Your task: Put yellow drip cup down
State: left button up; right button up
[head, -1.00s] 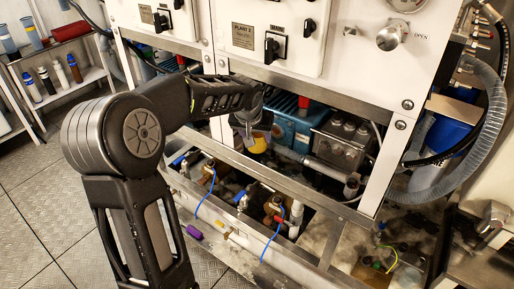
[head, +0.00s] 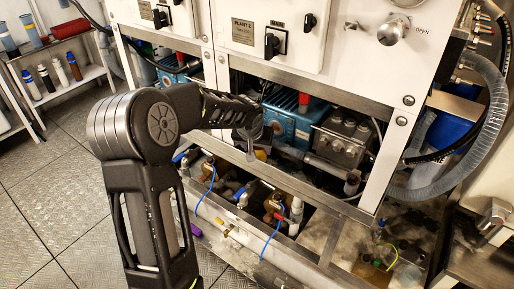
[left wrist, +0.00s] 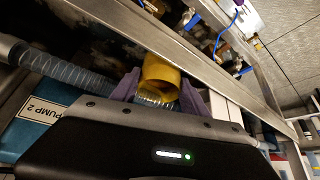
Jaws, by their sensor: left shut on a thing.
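The yellow drip cup (left wrist: 160,72) shows in the left wrist view between the two purple fingers of my left gripper (left wrist: 158,90). The fingers are shut on it, one on each side. A clear ribbed shape shows at the cup's near edge, by the gripper body. In the head view my left gripper (head: 257,147) is inside the open lower bay of the white cabinet, above the front frame rail. My right gripper is in neither view.
A blue pump (head: 296,122) and a grey metal block (head: 343,138) stand right of the gripper. A steel frame rail (head: 310,187) crosses in front, with valves and blue cables below. A clear hose (left wrist: 65,70) runs beside the cup.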

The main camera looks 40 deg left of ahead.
pick_arm(q)
jog(key=shift+f, duration=0.1)
jog(key=o, duration=1.5)
jog(key=shift+r, duration=0.3)
jog(key=v, duration=1.1)
jog(key=shift+s+d+r+p, duration=0.1)
jog(key=shift+s+r+p, duration=0.15)
jog(key=shift+p, duration=0.1)
